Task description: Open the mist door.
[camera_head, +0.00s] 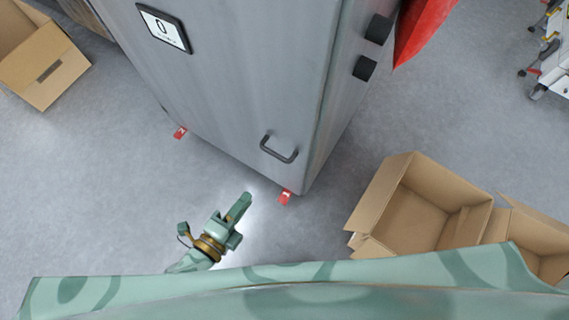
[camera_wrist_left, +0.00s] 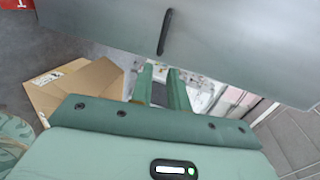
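The mist door (camera_head: 215,85) is the tall grey front of the cabinet, and it looks shut. Its dark bar handle (camera_head: 279,153) sits low on the right side. In the left wrist view the handle (camera_wrist_left: 164,32) shows on the grey door panel (camera_wrist_left: 225,40), straight ahead of the fingers. My left gripper (camera_head: 246,197) is in front of the cabinet, below and left of the handle in the head view, and apart from it. In the left wrist view the two fingers of the left gripper (camera_wrist_left: 160,70) are parted with nothing between them. My right gripper is not in view.
Open cardboard boxes (camera_head: 408,215) stand on the floor at right, and another box (camera_head: 45,75) is at upper left. Red floor markers (camera_head: 285,197) lie at the cabinet's base. A red object (camera_head: 420,30) is beside the cabinet. Floor left of my gripper is clear.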

